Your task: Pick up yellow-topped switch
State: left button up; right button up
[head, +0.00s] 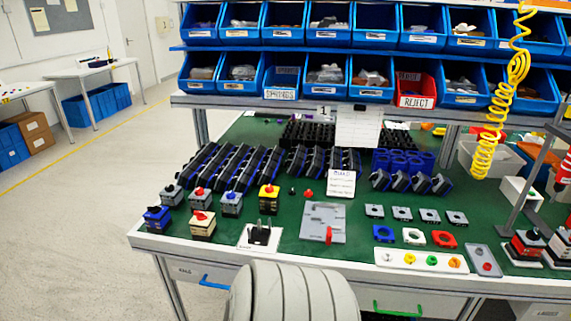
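The yellow-topped switch (268,199) stands upright on the green mat of the workbench in the head view, left of the middle. Neither of my grippers shows in this view.
More switches stand to the left, including a blue one (157,219) and a cream one with a red knob (202,225). A grey plate with a red part (323,222) lies to the right. Blue bins (326,76) line the shelf behind. Floor at left is clear.

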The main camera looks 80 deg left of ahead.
aim_at(269, 205)
jog(key=u, duration=2.85)
